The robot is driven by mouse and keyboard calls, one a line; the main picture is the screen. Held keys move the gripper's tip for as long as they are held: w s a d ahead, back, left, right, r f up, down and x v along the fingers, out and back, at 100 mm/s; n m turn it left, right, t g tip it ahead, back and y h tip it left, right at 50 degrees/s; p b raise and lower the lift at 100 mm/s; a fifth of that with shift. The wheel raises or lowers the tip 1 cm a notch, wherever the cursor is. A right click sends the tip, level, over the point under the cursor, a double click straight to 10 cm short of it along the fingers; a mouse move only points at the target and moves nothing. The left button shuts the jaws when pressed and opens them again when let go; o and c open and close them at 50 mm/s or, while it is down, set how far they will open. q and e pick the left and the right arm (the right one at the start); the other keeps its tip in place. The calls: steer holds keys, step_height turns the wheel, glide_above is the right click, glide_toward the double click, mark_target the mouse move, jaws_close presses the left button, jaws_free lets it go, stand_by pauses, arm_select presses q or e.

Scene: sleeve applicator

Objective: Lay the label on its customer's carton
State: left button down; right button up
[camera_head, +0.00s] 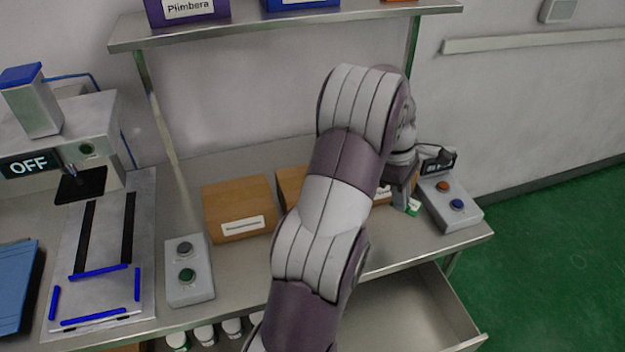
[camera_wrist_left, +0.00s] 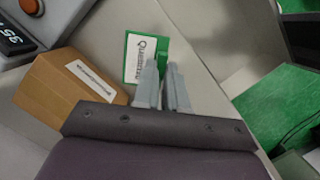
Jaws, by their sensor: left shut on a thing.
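My left gripper (camera_head: 404,200) is at the right end of the bench, between the cartons and the button box, partly behind my arm. In the left wrist view the gripper (camera_wrist_left: 162,66) is shut on the green tab of a label (camera_wrist_left: 140,58), a white face with a green border and a word starting "Qua". A bit of the label (camera_head: 413,208) shows in the head view. A brown carton (camera_wrist_left: 62,88) with a white name strip lies beside the label, apart from it. Another carton (camera_head: 238,206) stands left of my arm, and a middle carton (camera_head: 289,184) is half hidden. Names on the strips are unreadable. My right gripper is out of view.
A button box (camera_head: 450,204) with a display stands at the bench's right end. A machine (camera_head: 60,140) reading OFF is at left. An open drawer (camera_head: 410,310) juts out below the front edge.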

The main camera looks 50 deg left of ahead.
arm_select(q)
steer(key=s+a+r+n+t+y, duration=0.1)
steer(key=s+a+r+n+t, duration=0.15)
steer(key=a+r+n, duration=0.6)
steer(key=shift+n+g, duration=0.25)
steer(key=shift+n, duration=0.7)
steer(key=s+a+f, duration=0.1)
steer(key=a+f, duration=0.1)
steer(key=a, duration=0.1)
steer(key=s+a+f, duration=0.1)
steer(key=a+f, duration=0.1)
steer(key=f, duration=0.1)
steer(key=s+a+f, duration=0.2)
steer(key=a, duration=0.1)
steer(key=shift+a+f, duration=0.35)
steer(key=shift+f, duration=0.05)
steer(key=shift+a+f, duration=0.15)
steer(key=shift+f, duration=2)
steer(key=c, duration=1.2)
jaws_free()
steer(key=shift+f, duration=0.1)
